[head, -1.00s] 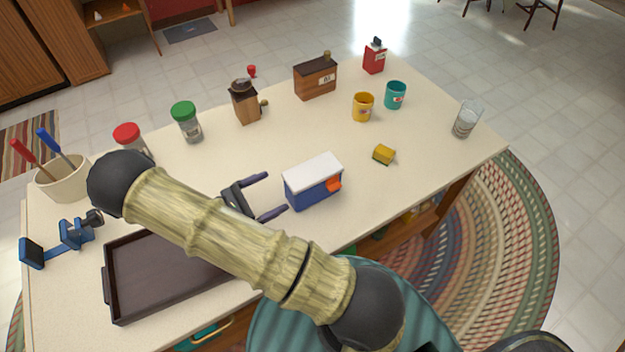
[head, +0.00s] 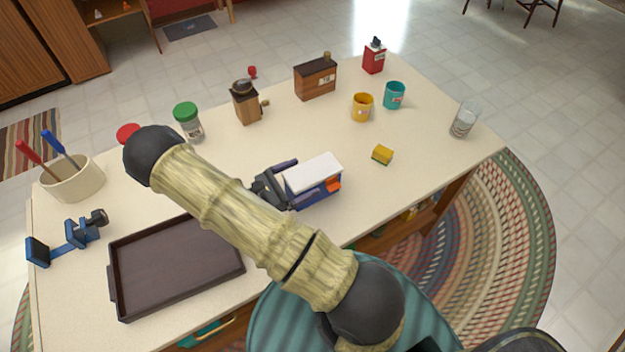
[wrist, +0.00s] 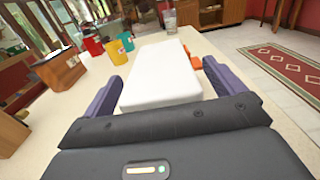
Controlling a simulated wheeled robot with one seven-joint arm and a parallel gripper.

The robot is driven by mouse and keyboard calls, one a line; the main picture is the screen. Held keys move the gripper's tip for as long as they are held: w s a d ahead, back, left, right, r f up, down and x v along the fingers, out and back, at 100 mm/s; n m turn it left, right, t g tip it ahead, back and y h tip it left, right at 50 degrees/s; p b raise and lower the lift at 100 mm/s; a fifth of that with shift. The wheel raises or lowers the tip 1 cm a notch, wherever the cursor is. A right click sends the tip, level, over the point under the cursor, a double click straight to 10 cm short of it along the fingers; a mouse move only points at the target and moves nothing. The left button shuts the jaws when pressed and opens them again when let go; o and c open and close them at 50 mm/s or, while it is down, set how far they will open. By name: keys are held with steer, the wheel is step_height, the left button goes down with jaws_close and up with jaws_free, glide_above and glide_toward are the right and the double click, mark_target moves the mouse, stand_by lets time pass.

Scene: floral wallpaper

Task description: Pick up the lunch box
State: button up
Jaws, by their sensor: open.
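The lunch box (head: 318,182) is a blue box with a white lid and an orange latch, standing on the table. In the wrist view its white lid (wrist: 162,74) fills the space between my two purple fingers. My gripper (head: 302,182) is open, with one finger along each side of the box's left end. I cannot tell whether the fingers touch its sides. My arm hides part of the table to the left of the box.
A dark tray (head: 175,268) lies left on the table (head: 400,190). A yellow sponge (head: 382,154) is right of the box. A yellow mug (head: 361,107), teal mug (head: 394,95) and glass (head: 464,120) stand behind. A wooden box (head: 315,78) is at the back.

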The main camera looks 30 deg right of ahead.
steer(key=shift+d, duration=1)
steer(key=c, duration=1.2)
steer(key=shift+o, duration=0.2)
steer(key=shift+r, duration=0.1)
step_height(320, 180, up, 10)
steer(key=shift+f, duration=0.1)
